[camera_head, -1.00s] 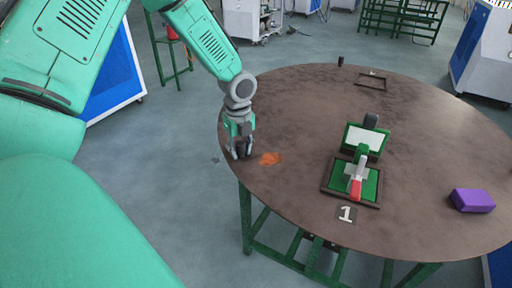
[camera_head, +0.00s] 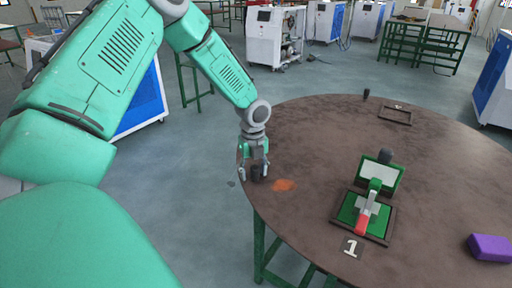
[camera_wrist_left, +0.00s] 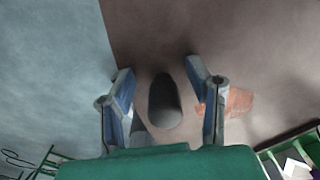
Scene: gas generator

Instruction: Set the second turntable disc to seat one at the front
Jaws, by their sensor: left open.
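The disc (camera_head: 310,150) is a large round brown tabletop on green legs. A dark upright peg (camera_head: 257,173) stands near its left edge. My left gripper (camera_head: 254,174) is open and points down over this peg. In the left wrist view the dark peg (camera_wrist_left: 164,103) stands between the two spread fingers (camera_wrist_left: 160,95), with a gap on each side. A tag marked 1 (camera_head: 352,247) lies by a dark frame (camera_head: 344,229) holding a green and white clamp (camera_head: 370,212) with a red-tipped handle. Another frame (camera_head: 394,121), with a small tag, is at the back. My right gripper is out of view.
A purple block (camera_head: 490,247) lies at the disc's right. A second dark peg (camera_head: 366,93) stands at the far edge. An orange patch (camera_head: 284,185) marks the surface beside my left gripper. White and blue machines (camera_head: 275,36) and a green bench (camera_head: 415,42) stand behind.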

